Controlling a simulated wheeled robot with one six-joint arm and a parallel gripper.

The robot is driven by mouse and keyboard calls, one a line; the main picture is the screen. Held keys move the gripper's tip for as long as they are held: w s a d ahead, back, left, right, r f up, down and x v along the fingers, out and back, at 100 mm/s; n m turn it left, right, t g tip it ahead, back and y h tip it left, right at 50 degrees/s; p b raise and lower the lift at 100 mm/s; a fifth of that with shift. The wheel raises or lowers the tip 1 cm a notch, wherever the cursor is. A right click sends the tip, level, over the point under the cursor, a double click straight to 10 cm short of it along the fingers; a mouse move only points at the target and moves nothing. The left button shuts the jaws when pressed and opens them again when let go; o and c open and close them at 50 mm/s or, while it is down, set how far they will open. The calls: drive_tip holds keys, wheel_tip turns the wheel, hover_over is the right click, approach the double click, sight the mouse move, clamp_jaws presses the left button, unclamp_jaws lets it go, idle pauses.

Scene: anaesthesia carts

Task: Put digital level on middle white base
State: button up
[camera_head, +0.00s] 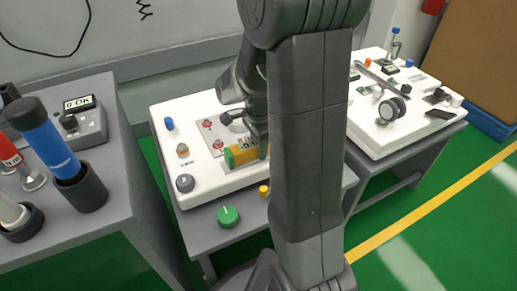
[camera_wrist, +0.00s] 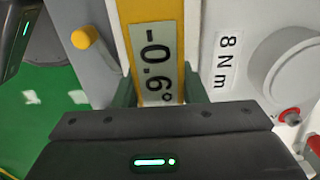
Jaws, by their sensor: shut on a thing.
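The digital level (camera_head: 246,154) is a yellow bar with a green end, low over the front part of the middle white base (camera_head: 163,142). In the wrist view the level (camera_wrist: 119,30) fills the centre, its display reading about -0.6°. My gripper (camera_wrist: 159,93) is shut on the level, one finger on each side of it. In the head view my gripper (camera_head: 257,136) is partly hidden behind my arm, which also covers the right part of the base. I cannot tell whether the level touches the base.
The base carries a blue knob (camera_head: 169,123), an orange knob (camera_head: 182,149), a dark dial (camera_head: 185,183) and a grey plate with red parts. A green button (camera_head: 228,216) sits on the cart's front.

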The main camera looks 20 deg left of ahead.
drive_tip(key=o, duration=1.1)
drive_tip(key=shift+o, duration=0.2)
wheel_tip(320, 180, up, 12)
drive_tip(key=p, duration=0.4)
